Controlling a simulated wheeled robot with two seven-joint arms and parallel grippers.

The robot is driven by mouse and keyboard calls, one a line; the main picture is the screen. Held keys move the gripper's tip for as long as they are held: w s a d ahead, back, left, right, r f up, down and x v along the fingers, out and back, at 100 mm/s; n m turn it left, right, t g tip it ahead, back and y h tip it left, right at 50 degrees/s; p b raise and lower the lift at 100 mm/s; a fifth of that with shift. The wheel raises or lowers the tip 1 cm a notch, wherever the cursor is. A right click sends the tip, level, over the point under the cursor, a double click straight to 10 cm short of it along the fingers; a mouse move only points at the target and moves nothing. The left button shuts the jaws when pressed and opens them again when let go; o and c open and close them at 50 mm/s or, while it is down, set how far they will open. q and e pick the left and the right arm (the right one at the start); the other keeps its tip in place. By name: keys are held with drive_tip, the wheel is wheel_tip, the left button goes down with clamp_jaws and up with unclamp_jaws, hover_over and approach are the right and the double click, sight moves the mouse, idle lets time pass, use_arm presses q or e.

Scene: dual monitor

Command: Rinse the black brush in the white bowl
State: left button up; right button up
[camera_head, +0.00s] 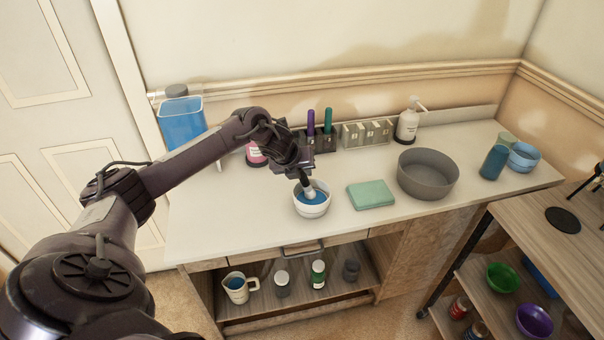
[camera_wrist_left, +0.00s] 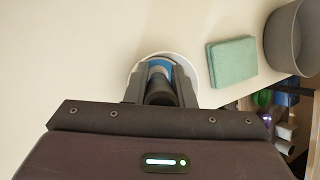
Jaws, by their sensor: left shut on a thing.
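The white bowl (camera_head: 312,211) stands near the front edge of the table and holds blue liquid. My left gripper (camera_head: 304,177) is above it, shut on the black brush (camera_wrist_left: 160,92). The brush (camera_head: 309,192) points down, its lower end inside the bowl at the blue liquid; how deep it dips I cannot tell. In the left wrist view the gripper (camera_wrist_left: 160,98) hides part of the bowl, whose rim (camera_wrist_left: 188,62) shows beyond the fingers. My right gripper is not in view.
A green folded cloth (camera_head: 371,195) and a large grey basin (camera_head: 428,174) stand right of the bowl. Behind are a rack with purple (camera_head: 311,122) and teal (camera_head: 328,120) handles and a pump bottle (camera_head: 408,124). A blue container (camera_head: 181,122) stands at the back left. The table's front left is clear.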

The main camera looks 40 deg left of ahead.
sight(302, 182)
use_arm(q)
drive_tip(key=shift+s+d+r+p, duration=0.15)
drive_tip(key=shift+s+p, duration=0.1)
drive_tip(key=shift+s, duration=0.25)
drive_tip(key=shift+s+d+p, duration=0.1)
drive_tip(key=shift+s+p, duration=0.1)
drive_tip(key=shift+s, duration=0.3)
drive_tip(key=shift+s+d, duration=0.3)
drive_tip(key=shift+s, duration=0.3)
drive_tip(key=shift+w+d, duration=1.05)
drive_tip(key=shift+w, duration=0.3)
drive_tip(key=shift+w+a+b, duration=0.15)
drive_tip(key=shift+a+b, duration=0.1)
drive_tip(key=shift+a, duration=0.6)
drive_tip(key=shift+w+a+b, duration=0.1)
drive_tip(key=shift+a+b, duration=0.15)
drive_tip(key=shift+a, duration=0.6)
drive_tip(key=shift+s+d+p, duration=0.25)
drive_tip(key=shift+s+p, duration=0.2)
drive_tip(key=shift+s, duration=0.15)
drive_tip(key=shift+s+d+p, duration=0.2)
drive_tip(key=shift+s, duration=0.3)
drive_tip(key=shift+s+d+p, duration=0.2)
drive_tip(key=shift+s, duration=0.3)
drive_tip(key=shift+w+d, duration=1.05)
drive_tip(key=shift+w, duration=0.3)
